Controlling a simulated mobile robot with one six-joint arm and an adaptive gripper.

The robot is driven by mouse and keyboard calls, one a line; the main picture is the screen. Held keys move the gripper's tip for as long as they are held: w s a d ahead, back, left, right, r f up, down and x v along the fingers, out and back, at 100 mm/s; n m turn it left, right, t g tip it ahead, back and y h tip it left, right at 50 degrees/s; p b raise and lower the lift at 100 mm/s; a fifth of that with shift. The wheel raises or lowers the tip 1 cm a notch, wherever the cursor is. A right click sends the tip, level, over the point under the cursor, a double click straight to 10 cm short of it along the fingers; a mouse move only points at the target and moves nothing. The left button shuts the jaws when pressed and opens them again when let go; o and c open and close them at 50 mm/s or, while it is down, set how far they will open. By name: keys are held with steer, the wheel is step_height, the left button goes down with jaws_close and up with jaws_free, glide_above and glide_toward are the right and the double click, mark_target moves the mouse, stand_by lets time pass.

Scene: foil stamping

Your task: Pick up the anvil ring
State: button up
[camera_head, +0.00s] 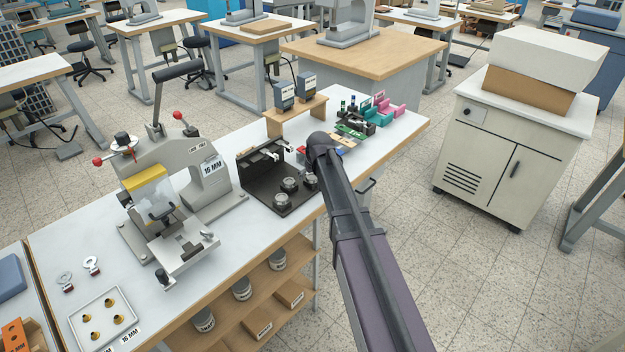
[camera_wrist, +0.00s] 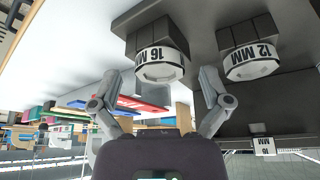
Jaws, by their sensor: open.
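A round grey metal piece with a white 16 MM label (camera_wrist: 160,65) is at the upper middle of the wrist view, upside down in the picture and set against dark blocks. A similar piece labelled 12 MM (camera_wrist: 248,62) is to its right. I cannot tell for certain which piece is the anvil ring. My gripper (camera_wrist: 160,85) is open and empty. Its fingers appear on both sides of the 16 MM piece, with no clear contact. In the head view, round metal pieces (camera_head: 289,184) sit on a black stand (camera_head: 262,170); my arm hides my gripper there.
The stamping press (camera_head: 185,185) stands left of the black stand on the white workbench (camera_head: 150,240). A small wooden shelf (camera_head: 296,112) and coloured parts (camera_head: 378,110) are behind the stand. A white tray (camera_head: 104,320) with brass pieces is at the front left. Open floor lies to the right.

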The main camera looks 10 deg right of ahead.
mark_target(312, 177)
jaws_close()
steer(key=shift+r, duration=0.15)
step_height(312, 177, up, 2)
steer(key=shift+r+p, duration=0.1)
steer(key=shift+p, duration=1.1)
steer(key=shift+r+p, duration=0.8)
steer(key=shift+p, duration=0.05)
steer(key=s+d, duration=0.8)
steer(key=s, duration=0.6)
steer(key=shift+r+p, duration=0.45)
steer(key=shift+w+r, duration=0.1)
steer(key=shift+r, duration=0.05)
steer(key=shift+r+p, duration=1.1)
steer(key=shift+p, duration=0.15)
steer(key=shift+r+p, duration=0.35)
